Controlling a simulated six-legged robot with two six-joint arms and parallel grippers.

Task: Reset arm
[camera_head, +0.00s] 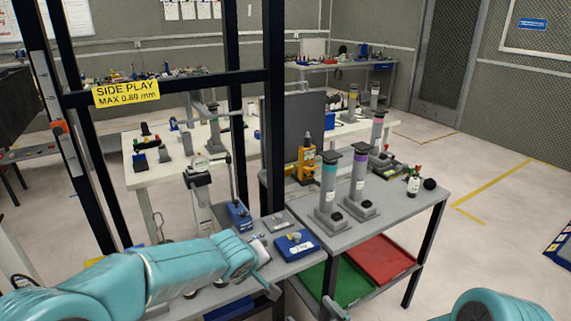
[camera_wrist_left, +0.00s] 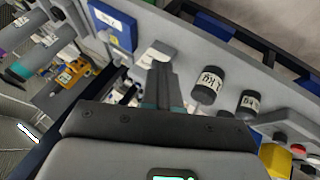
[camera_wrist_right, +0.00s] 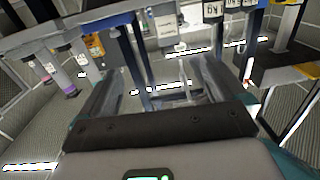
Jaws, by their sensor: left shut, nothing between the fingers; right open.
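The task names no object. My left gripper (camera_wrist_left: 162,88) shows in the left wrist view with its fingers together and nothing between them. It is over the grey bench, beside two dark labelled weights (camera_wrist_left: 208,85); I cannot tell its height above the bench. My right gripper (camera_wrist_right: 160,88) shows in the right wrist view with its fingers wide apart and nothing between them. In the head view, my left teal arm reaches in from the lower left toward the bench. Part of my right teal arm shows at the bottom right; I cannot make out its gripper clearly there.
Green (camera_head: 335,285) and red (camera_head: 380,258) trays lie below. A dark frame carries a yellow sign (camera_head: 126,92).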

